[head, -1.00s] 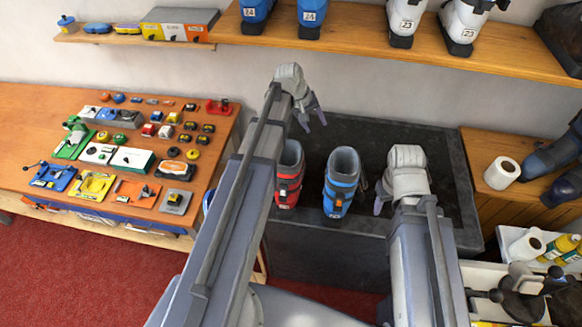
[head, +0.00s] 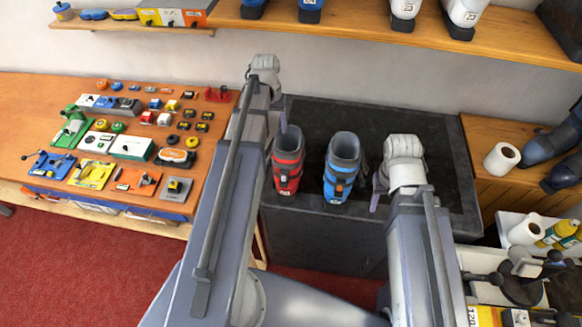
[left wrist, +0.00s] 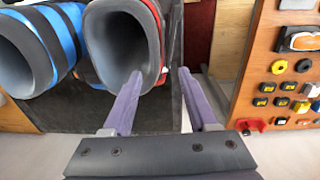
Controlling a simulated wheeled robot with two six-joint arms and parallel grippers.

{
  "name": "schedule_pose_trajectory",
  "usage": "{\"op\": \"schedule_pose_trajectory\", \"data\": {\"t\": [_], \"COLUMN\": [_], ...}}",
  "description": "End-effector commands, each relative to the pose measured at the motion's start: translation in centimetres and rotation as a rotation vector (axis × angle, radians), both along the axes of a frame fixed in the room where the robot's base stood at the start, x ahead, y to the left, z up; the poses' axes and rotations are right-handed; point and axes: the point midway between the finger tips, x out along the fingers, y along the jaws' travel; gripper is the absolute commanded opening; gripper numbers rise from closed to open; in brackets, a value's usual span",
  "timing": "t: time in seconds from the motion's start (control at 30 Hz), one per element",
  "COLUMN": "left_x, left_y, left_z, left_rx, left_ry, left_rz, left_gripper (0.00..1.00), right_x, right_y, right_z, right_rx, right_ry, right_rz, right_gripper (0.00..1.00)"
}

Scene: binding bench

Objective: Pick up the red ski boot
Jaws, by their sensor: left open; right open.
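The red ski boot (head: 288,160) stands upright on the dark bench top (head: 411,123), to the left of a blue ski boot (head: 342,168). My left gripper (head: 281,118) is open above and behind the red boot's top. In the left wrist view the fingers of my left gripper (left wrist: 160,87) are apart, with the red boot's grey-lined opening (left wrist: 122,45) beyond and mostly to the left. One finger overlaps the boot's rim in that view; I cannot tell whether it touches. My right gripper (head: 376,188) is open, just right of the blue boot, with its fingers partly hidden.
A wooden bench (head: 30,110) with several binding parts lies to the left. A shelf (head: 360,32) with more boots runs above the back. A paper roll (head: 502,158) and dark boots stand to the right. The bench top behind the boots is bare.

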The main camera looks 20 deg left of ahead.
Motion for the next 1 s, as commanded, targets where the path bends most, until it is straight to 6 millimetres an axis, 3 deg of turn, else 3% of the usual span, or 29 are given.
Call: {"op": "schedule_pose_trajectory", "data": {"t": [0.27, 0.53, 0.83, 1.0], "left_x": [-0.6, -0.5, -0.5, -0.3], "left_y": [0.4, 0.2, 0.1, -0.2], "left_z": [-0.4, -2.6, -3.1, -4.7], "left_rx": [0.006, 0.006, 0.006, 0.006], "left_ry": [0.006, 0.006, 0.006, 0.006], "left_rz": [-0.009, -0.009, -0.008, -0.009], "left_gripper": [0.59, 0.59, 0.59, 0.59], "right_x": [-0.1, -0.1, -0.1, -0.1], "right_y": [-0.1, -0.1, -0.1, -0.1], "right_z": [-0.3, -2.6, -3.1, -4.6], "right_rx": [-0.007, -0.006, -0.005, -0.005], "right_ry": [0.006, 0.004, 0.004, 0.003], "right_rz": [-0.013, -0.014, -0.014, -0.015], "right_gripper": [0.5, 0.5, 0.5, 0.5]}}
